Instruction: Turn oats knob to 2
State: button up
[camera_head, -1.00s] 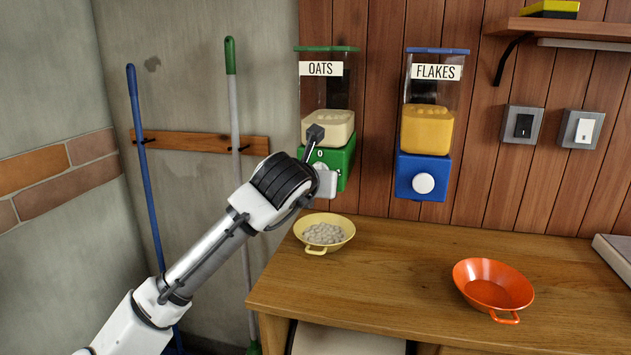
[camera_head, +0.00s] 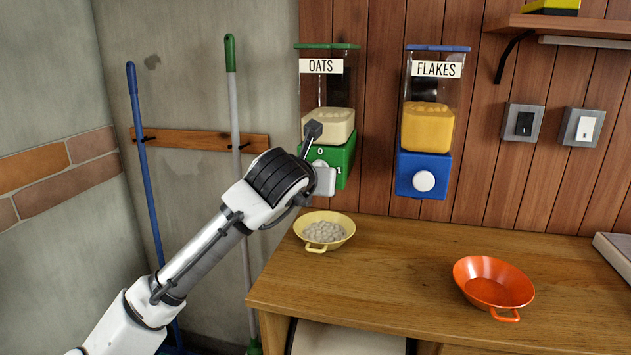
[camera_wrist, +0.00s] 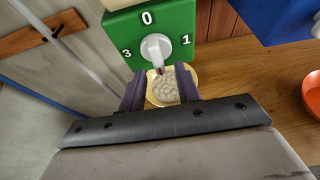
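The oats dispenser has a green base (camera_wrist: 127,28) marked 0 at the top, 3 at the left and 1 at the right in the wrist view. Its white knob (camera_wrist: 156,45) has a red-tipped pointer aimed down, a little right of straight down. The mark at the bottom is not visible. My gripper (camera_wrist: 160,82) is open just below the knob, with its fingers apart on either side of the pointer's tip. No clear contact shows. In the head view the oats dispenser (camera_head: 342,165) is partly covered by my wrist, and the fingers are mostly hidden.
A yellow bowl (camera_head: 343,235) with pale oats stands on the wooden counter (camera_head: 400,270) below the dispenser. A blue flakes dispenser (camera_head: 410,178) hangs to the right. An orange bowl (camera_head: 490,268) stands at the counter's right. Broom handles (camera_head: 233,110) lean at the left.

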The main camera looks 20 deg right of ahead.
jog(key=v, duration=1.2)
jog(key=shift+b, duration=0.45)
jog(key=shift+s+a, duration=0.1)
